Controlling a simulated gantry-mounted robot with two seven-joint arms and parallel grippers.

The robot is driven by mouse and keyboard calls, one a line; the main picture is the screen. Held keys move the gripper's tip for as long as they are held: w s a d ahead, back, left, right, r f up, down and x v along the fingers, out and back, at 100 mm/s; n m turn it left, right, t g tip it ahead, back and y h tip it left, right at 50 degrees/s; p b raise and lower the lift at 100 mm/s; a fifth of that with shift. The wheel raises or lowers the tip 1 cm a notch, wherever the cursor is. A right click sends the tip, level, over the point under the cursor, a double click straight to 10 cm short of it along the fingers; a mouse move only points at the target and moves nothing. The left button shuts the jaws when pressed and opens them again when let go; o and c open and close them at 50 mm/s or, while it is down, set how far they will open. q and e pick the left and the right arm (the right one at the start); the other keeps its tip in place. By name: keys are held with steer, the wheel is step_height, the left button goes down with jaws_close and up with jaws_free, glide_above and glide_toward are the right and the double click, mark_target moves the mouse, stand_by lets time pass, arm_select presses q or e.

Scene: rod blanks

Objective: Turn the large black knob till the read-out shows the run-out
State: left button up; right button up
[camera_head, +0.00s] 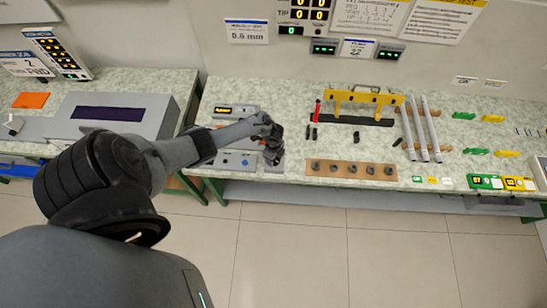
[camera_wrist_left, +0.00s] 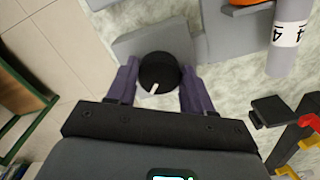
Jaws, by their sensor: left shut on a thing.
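The large black knob (camera_wrist_left: 158,71) is round, with a white mark on its rim pointing down in the left wrist view. It sits on a grey block (camera_wrist_left: 155,42). My left gripper (camera_wrist_left: 158,80) has its two purple-grey fingers on either side of the knob and is shut on it. In the head view my left gripper (camera_head: 272,156) is at the right end of the grey instrument, and it hides the knob there. A small lit amber read-out (camera_head: 222,110) stands behind my forearm; its text is too small to read. My right gripper is not in view.
A wooden strip with several dark round pieces (camera_head: 350,169) lies right of the gripper. A yellow-and-black rack (camera_head: 360,108) stands behind it, with light grey rods (camera_head: 422,130) to its right. The bench's front edge runs close below the gripper.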

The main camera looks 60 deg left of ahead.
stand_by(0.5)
arm_select(q)
steer(key=o, duration=1)
steer(key=shift+o, duration=0.2)
steer(key=shift+r, duration=0.55)
step_height(320, 180, up, 10)
steer(key=p, duration=0.3)
steer(key=shift+f, duration=0.15)
steer(key=shift+s, duration=0.1)
